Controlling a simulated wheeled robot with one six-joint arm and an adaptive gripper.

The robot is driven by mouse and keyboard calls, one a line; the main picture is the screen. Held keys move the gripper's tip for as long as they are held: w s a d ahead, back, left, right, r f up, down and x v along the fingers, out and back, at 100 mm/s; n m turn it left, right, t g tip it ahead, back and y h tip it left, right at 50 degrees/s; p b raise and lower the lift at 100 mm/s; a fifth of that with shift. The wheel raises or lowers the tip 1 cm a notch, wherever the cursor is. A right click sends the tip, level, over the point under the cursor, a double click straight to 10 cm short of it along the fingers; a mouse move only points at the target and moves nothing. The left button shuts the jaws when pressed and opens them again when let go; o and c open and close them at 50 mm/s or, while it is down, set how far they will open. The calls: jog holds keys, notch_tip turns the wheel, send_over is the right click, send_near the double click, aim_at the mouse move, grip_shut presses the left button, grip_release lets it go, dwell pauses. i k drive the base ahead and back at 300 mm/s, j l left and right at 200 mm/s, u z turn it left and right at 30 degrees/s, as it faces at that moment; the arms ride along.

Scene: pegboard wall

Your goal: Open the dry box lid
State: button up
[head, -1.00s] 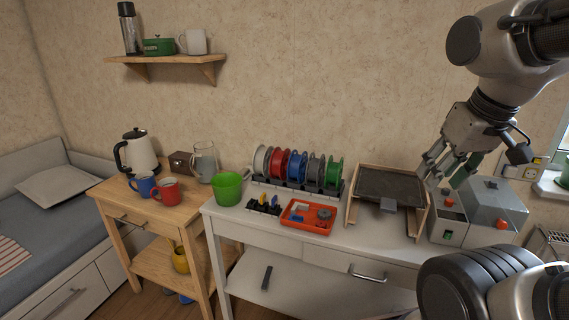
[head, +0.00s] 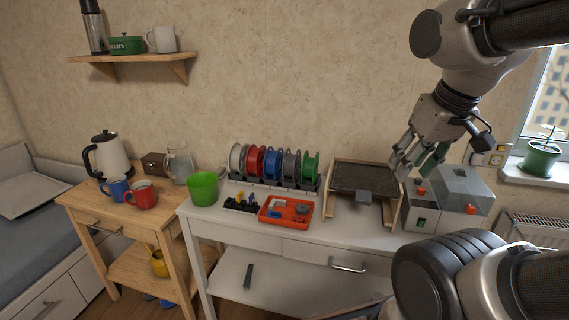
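A grey boxy unit with a slanted, glassy-looking grey cover (head: 463,182) stands at the right end of the white table in the head view. It has red-orange parts on its front, and a smaller grey section with green and red buttons (head: 421,208) sits at its left. I take it to be the dry box, but no label is readable. Its cover looks closed.
A wooden-framed dark tray (head: 362,178) stands left of the unit. Further left are a rack of coloured spools (head: 275,164), an orange tray (head: 286,210) and a green cup (head: 203,189). A potted plant (head: 541,155) stands on the windowsill at right.

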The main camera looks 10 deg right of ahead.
aim_at(471, 211)
jog(key=z, duration=1.4)
jog(key=k+j+z, duration=0.1)
jog(key=k, duration=0.3)
jog(key=k+j+z, duration=0.1)
jog(key=k+j, duration=0.2)
jog(key=k, duration=0.1)
